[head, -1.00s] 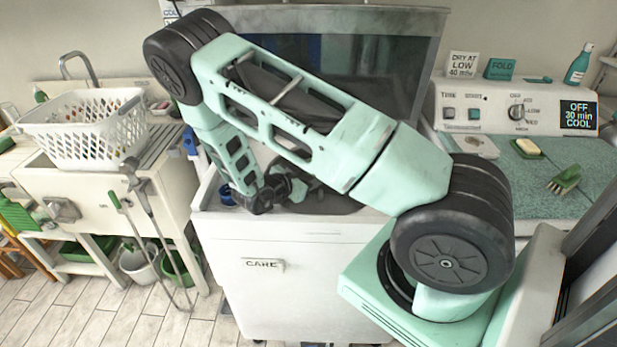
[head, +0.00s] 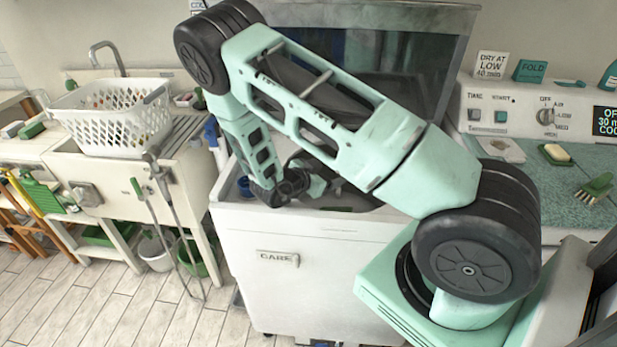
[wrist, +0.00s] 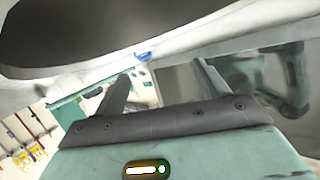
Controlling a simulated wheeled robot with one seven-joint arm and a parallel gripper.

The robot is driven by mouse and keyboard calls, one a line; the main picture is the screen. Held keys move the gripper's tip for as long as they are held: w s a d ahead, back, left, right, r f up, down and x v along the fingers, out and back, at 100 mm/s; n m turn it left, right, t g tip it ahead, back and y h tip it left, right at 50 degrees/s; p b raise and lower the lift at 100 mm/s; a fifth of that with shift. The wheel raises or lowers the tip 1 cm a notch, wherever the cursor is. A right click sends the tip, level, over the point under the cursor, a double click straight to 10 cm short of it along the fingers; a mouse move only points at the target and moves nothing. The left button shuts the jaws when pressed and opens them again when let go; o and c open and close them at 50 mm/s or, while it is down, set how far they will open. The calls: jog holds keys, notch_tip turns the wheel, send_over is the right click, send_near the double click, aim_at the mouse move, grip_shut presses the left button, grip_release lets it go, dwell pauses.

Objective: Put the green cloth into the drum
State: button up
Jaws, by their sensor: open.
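The white machine (head: 300,285) marked CARE stands in the middle of the head view with its dark see-through lid (head: 405,70) raised. Its drum opening (head: 362,200) is dark and partly hidden behind my arm. My gripper (wrist: 163,88) is open, with nothing visible between its two fingers in the wrist view. In the head view my wrist is low over the machine's top, and the fingertips are hard to make out. A dark round opening (wrist: 80,30) with a pale rim fills the wrist view's upper left. I cannot make out the green cloth for certain.
A white laundry basket (head: 112,125) stands on the sink unit at left. A control panel (head: 530,110) and teal counter with a brush (head: 597,187) are at right. The floor at lower left is clear.

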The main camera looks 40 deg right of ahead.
jog(key=v, duration=0.3)
jog(key=b+v, duration=0.1)
jog(key=v, duration=0.3)
jog(key=w+f+b+v, duration=0.1)
jog(key=v, duration=0.2)
jog(key=shift+a, duration=0.4)
jog(key=v, duration=0.2)
jog(key=b+v, duration=0.1)
jog(key=v, duration=0.1)
jog(key=s+r+v, duration=0.1)
jog(key=v, duration=0.2)
jog(key=shift+s+d, duration=0.1)
jog(key=shift+d, duration=0.1)
jog(key=shift+r, duration=0.1)
jog(key=shift+d, duration=0.1)
